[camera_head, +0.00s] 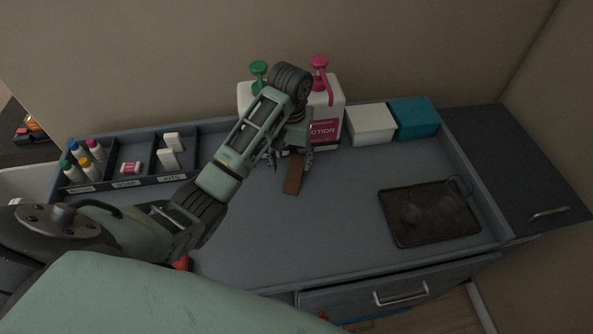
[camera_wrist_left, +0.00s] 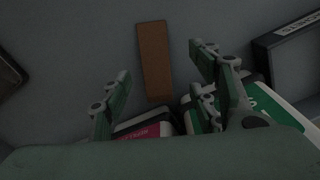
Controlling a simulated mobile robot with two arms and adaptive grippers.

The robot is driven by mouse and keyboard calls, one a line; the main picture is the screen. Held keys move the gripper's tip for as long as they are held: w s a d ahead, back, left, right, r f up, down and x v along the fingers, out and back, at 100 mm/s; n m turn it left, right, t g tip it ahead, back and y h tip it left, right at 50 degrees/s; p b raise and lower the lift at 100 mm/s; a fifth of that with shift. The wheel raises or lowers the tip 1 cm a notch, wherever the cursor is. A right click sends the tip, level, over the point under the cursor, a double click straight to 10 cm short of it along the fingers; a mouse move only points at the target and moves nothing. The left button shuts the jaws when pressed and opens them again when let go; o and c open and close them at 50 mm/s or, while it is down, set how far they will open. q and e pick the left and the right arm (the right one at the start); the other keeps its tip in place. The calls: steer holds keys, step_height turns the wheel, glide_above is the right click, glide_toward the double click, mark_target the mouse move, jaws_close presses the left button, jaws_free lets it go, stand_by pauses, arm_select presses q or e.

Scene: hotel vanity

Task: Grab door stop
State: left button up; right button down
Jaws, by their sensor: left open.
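The door stop, a brown wooden wedge (camera_head: 294,174), lies on the grey vanity top (camera_head: 330,215) in front of the pump bottles. My left gripper (camera_head: 290,157) is over its far end and hides part of it in the head view. In the left wrist view the door stop (camera_wrist_left: 154,60) lies between and beyond the open fingers of the gripper (camera_wrist_left: 159,72). The fingers look empty; I cannot tell how high they are above the counter. My right gripper is in neither view.
Pump bottles with a pink pump (camera_head: 320,72) and a green pump (camera_head: 258,70) stand close behind the gripper. A white box (camera_head: 370,124) and a teal box (camera_head: 415,118) are to their right. An organiser (camera_head: 122,183) stands left, a dark tray (camera_head: 432,225) right. The middle counter is clear.

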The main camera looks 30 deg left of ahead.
mark_target(295, 173)
arm_select(q)
steer(key=f, duration=0.1)
steer(key=f+p, duration=0.1)
steer(key=f, duration=0.1)
steer(key=f+p, duration=0.1)
steer(key=shift+w+d+f, duration=0.25)
steer(key=shift+w+d, duration=0.05)
steer(key=shift+w, duration=0.05)
steer(key=shift+f, duration=0.4)
steer(key=c, duration=1.3)
steer(key=shift+r, duration=0.1)
